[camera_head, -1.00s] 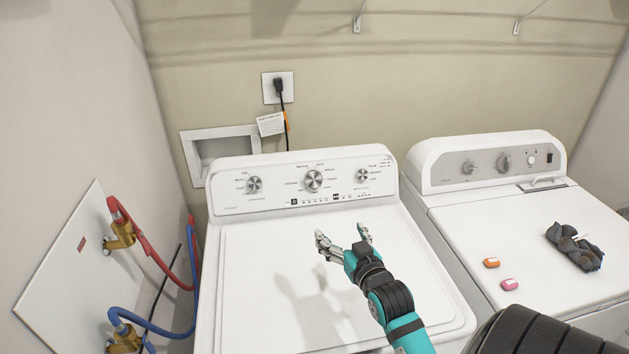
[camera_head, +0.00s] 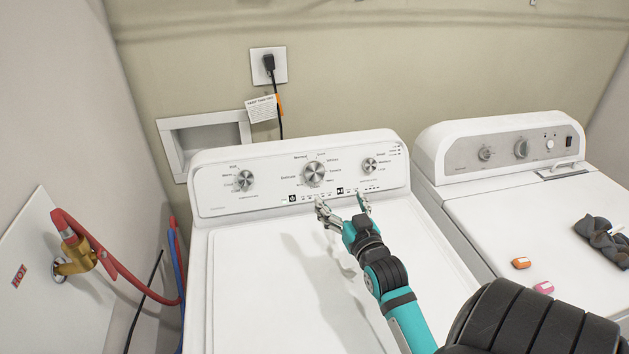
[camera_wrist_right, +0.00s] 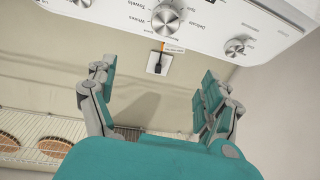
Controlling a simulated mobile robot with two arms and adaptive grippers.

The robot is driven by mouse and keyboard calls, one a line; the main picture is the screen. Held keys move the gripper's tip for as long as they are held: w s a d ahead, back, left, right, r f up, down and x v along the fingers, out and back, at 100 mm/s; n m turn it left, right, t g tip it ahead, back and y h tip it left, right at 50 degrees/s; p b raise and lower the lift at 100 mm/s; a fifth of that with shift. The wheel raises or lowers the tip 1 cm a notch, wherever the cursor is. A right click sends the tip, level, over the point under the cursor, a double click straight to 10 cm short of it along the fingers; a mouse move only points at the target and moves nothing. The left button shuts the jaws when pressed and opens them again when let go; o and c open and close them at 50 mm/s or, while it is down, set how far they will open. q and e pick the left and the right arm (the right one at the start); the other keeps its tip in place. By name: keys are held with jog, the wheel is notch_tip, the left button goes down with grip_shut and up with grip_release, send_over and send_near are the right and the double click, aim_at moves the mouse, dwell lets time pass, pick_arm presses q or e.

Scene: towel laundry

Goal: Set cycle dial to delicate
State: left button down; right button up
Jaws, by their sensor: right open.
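The large middle cycle dial (camera_head: 314,174) sits on the washer's white control panel (camera_head: 219,196), with cycle names printed around it, "Delicate" among them at its left. The pointer's setting is too small to read. My right gripper (camera_head: 343,200) is open and empty, just below and in front of the panel, a little right of the dial and apart from it. In the right wrist view the dial (camera_wrist_right: 166,17) is at the top, beyond and between the open fingers (camera_wrist_right: 155,95). My left gripper is not in view.
Smaller knobs flank the dial at left (camera_head: 244,181) and right (camera_head: 369,165). A dryer (camera_head: 470,215) stands at the right, with orange (camera_head: 521,263) and pink (camera_head: 543,287) items and a dark cloth (camera_head: 603,238) on top. Hoses (camera_head: 112,262) run at the left.

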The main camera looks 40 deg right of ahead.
notch_tip(320, 180, down, 2)
jog(key=b, duration=0.1)
send_near(315, 172)
jog(key=p+x, duration=0.1)
jog(key=x, duration=0.8)
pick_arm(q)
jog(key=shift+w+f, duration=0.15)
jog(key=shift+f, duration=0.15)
pick_arm(e)
jog(key=shift+s, duration=0.1)
jog(key=c, duration=1.2)
pick_arm(q)
jog(key=shift+p, duration=0.3)
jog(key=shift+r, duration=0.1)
pick_arm(e)
jog(key=shift+m, duration=0.4)
